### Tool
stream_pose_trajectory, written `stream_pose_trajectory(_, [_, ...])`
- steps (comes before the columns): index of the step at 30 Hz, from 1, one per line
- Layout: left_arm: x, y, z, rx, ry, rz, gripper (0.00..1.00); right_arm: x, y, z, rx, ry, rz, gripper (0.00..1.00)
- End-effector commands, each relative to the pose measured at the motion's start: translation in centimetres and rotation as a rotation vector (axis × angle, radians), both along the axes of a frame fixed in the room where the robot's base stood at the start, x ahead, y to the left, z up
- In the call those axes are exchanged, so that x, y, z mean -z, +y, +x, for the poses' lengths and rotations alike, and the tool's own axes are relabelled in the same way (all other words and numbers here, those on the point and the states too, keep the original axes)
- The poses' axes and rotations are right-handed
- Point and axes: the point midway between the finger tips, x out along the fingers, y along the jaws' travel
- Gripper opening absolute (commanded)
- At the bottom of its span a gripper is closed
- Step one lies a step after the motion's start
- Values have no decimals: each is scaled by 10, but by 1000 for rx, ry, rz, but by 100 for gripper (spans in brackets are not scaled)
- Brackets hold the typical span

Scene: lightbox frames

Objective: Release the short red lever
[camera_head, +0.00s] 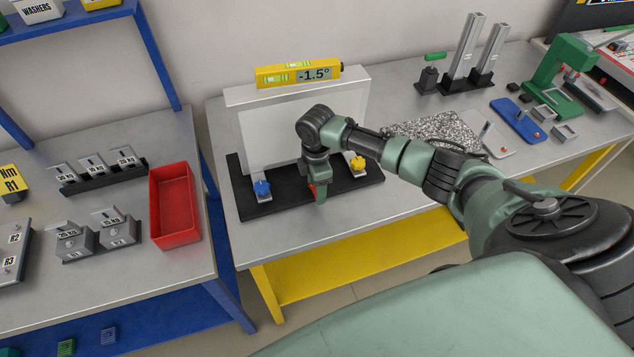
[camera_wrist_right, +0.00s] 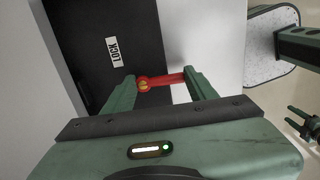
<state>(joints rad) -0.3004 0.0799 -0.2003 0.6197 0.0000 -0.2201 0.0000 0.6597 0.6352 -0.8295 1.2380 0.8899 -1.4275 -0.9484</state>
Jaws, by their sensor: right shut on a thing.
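The short red lever (camera_wrist_right: 168,79) lies between the two fingers of my right gripper (camera_wrist_right: 160,90) in the right wrist view. A round red hub with a yellow centre is at its left end. The fingers are shut on the lever. In the head view my right gripper (camera_head: 317,192) points down at the front of the black base (camera_head: 290,197), and only a bit of red shows beside it. A white LOCK label (camera_wrist_right: 115,52) is on the black base. My left gripper (camera_wrist_right: 300,122) appears small at the right edge of the wrist view, its fingers apart and empty.
A blue knob (camera_head: 262,188) and a yellow knob (camera_head: 357,163) flank my right gripper on the base. A white panel (camera_head: 270,132) carrying a yellow level (camera_head: 298,74) that reads -1.5° stands behind. A red bin (camera_head: 174,205) is on the left table.

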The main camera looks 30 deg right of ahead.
Motion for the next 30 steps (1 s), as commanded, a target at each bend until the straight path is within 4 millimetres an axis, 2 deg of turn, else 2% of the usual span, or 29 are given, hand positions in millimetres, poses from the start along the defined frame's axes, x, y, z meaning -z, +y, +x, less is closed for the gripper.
stream_pose_trajectory(12, [-1,0,1,-1,-1,0,54,-1,-1,1,13,-3,-1,17])
stream_pose_trajectory(13, [-1,0,1,-1,-1,0,54,-1,-1,1,13,-3,-1,63])
stream_pose_trajectory(15, [-1,0,1,-1,-1,0,54,-1,-1,1,12,-3,-1,79])
stream_pose_trajectory(25, [0,0,1,-1,-1,0,54,-2,0,1,9,-2,0,79])
stream_pose_trajectory(30, [6,0,1,-1,-2,-1,54,-20,-1,2,8,-5,0,79])
